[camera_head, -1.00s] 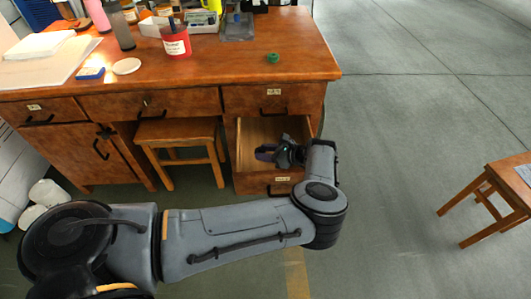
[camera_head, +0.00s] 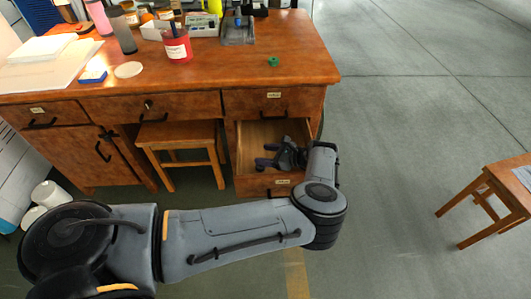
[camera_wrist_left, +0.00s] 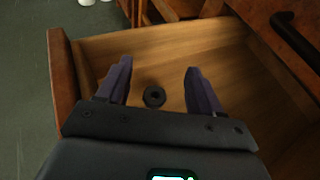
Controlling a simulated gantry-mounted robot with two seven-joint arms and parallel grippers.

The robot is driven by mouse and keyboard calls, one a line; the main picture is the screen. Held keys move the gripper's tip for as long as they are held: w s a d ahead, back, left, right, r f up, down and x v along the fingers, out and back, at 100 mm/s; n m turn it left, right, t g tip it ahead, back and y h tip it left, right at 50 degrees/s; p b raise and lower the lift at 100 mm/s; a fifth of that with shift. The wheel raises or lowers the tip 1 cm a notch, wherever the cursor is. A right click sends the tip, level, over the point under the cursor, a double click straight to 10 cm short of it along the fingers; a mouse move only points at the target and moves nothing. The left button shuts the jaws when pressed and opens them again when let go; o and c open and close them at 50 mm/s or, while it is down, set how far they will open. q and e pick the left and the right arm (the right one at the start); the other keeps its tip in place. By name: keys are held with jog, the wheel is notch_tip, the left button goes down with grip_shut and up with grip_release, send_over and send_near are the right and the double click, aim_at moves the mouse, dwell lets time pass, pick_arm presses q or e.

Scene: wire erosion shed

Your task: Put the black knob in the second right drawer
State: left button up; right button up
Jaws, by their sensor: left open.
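The second right drawer (camera_head: 256,136) of the wooden desk is pulled out. My left gripper (camera_head: 264,155) is over and inside its opening, with its two fingers spread apart. In the left wrist view, a small round black knob (camera_wrist_left: 154,97) shows against the light wooden floor of the drawer (camera_wrist_left: 62,85). It sits between the open fingers (camera_wrist_left: 158,66), with a gap on each side, and appears to lie on the drawer floor. In the head view the knob cannot be made out. My right gripper is not in view.
The desk top (camera_head: 215,75) holds a red cup (camera_head: 177,47), a green object (camera_head: 273,62), bottles and papers. A stool (camera_head: 182,133) stands under the desk left of the drawer. Another stool (camera_head: 495,200) stands at the right. The floor between is clear.

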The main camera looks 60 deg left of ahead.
pick_arm(q)
jog(key=p+v, duration=0.2)
jog(key=v, duration=0.9)
jog(key=shift+w, duration=0.3)
jog(key=shift+d+r, duration=0.15)
